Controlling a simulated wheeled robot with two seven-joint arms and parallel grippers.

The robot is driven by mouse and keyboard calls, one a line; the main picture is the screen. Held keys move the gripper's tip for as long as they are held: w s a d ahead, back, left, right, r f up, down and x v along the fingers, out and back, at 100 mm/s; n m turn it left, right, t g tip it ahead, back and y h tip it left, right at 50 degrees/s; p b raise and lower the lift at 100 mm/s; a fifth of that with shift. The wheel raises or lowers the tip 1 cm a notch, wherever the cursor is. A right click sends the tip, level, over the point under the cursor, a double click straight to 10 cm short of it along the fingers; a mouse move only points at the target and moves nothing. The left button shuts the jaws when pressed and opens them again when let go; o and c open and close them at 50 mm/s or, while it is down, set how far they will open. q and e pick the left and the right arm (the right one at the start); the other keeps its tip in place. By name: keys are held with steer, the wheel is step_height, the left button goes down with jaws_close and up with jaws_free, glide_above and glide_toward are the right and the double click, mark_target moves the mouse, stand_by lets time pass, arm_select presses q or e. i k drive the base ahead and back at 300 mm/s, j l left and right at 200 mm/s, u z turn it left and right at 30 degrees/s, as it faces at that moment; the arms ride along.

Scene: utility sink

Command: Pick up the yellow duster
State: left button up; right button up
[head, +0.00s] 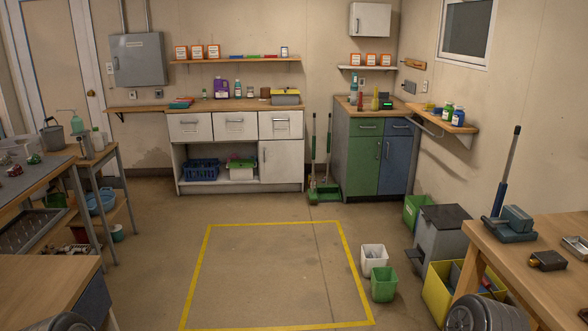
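I cannot make out the yellow duster for certain. A small yellow item (430,105) lies on the wooden wall shelf at the right, left of a green bottle; it is too small to tell whether it is a duster. A slim yellow object (375,101) stands on the green and blue corner cabinet. Neither gripper is in view. Only dark rounded parts, likely of my own arms, show at the bottom left and bottom right edges.
A yellow-taped square (275,275) of floor is clear in the middle. White (374,259) and green (384,286) bins stand at its right. A wooden bench (540,262) is at the right, worktables (40,283) at the left. A counter (235,105) stands along the back wall.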

mark_target(374, 107)
steer(key=i+j, duration=0.1)
steer(key=i, duration=2.55)
steer(key=i+l+z, duration=0.25)
steer(key=i, duration=0.35)
steer(key=i+z, duration=0.2)
steer(key=i, duration=0.4)
steer(key=i+j+z, duration=0.1)
steer(key=i+z, duration=0.15)
steer(key=i, duration=0.35)
steer(key=i+j+z, duration=0.25)
steer(key=i, duration=0.7)
steer(key=i+j, duration=0.3)
steer(key=i, duration=0.2)
steer(key=i+j, duration=0.3)
steer(key=i, duration=0.2)
steer(key=i+j, duration=0.3)
steer(key=i, duration=0.2)
steer(key=z, duration=0.05)
